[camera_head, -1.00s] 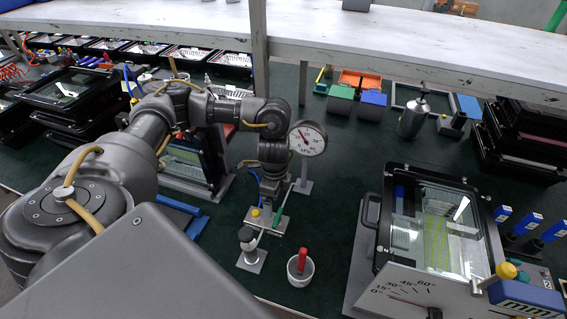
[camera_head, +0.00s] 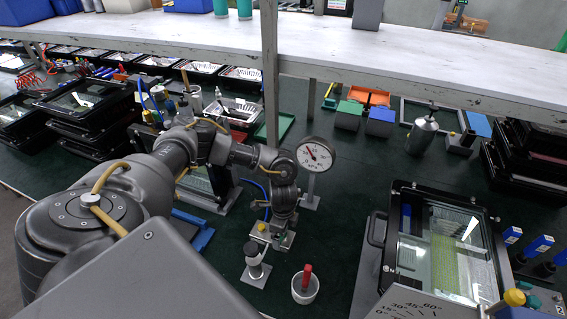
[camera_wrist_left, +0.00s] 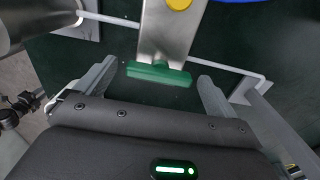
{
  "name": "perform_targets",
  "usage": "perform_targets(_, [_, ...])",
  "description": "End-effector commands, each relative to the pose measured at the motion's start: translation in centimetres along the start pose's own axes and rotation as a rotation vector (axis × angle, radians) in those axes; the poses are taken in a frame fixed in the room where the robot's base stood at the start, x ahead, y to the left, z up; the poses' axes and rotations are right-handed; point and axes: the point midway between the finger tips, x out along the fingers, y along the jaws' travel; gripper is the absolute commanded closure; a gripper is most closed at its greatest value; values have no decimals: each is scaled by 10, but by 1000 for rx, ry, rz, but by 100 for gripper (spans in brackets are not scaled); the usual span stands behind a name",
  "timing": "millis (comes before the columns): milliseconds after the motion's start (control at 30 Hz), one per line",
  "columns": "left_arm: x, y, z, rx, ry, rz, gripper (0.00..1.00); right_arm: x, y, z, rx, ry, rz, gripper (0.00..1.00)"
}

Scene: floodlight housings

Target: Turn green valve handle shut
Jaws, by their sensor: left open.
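The green valve handle (camera_wrist_left: 158,74) is a short bar across the end of a metal plate in the left wrist view. It lies crosswise between the fingers of my left gripper (camera_wrist_left: 156,70). The gripper is open, with a gap from each finger to the handle's ends. A yellow round cap (camera_wrist_left: 179,3) is on the plate above the handle. In the head view, my left gripper (camera_head: 281,236) points down at the valve, below the round pressure gauge (camera_head: 315,154), and largely hides the handle. My right gripper is not in view.
A glass-fronted floodlight housing (camera_head: 443,250) stands to the right. A white shelf (camera_head: 420,62) runs across behind.

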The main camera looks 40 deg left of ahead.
Motion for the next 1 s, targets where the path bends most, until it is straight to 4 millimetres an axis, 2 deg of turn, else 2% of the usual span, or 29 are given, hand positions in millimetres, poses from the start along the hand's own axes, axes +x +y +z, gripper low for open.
perform_targets(67, [0,0,0,0,0,0,5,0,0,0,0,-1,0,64])
perform_targets(400, [0,0,0,-1,0,0,50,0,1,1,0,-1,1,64])
perform_targets(733, [-1,0,0,47,2,0,50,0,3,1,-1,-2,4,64])
perform_targets(1000, [0,0,-1,227,2,0,50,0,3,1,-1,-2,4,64])
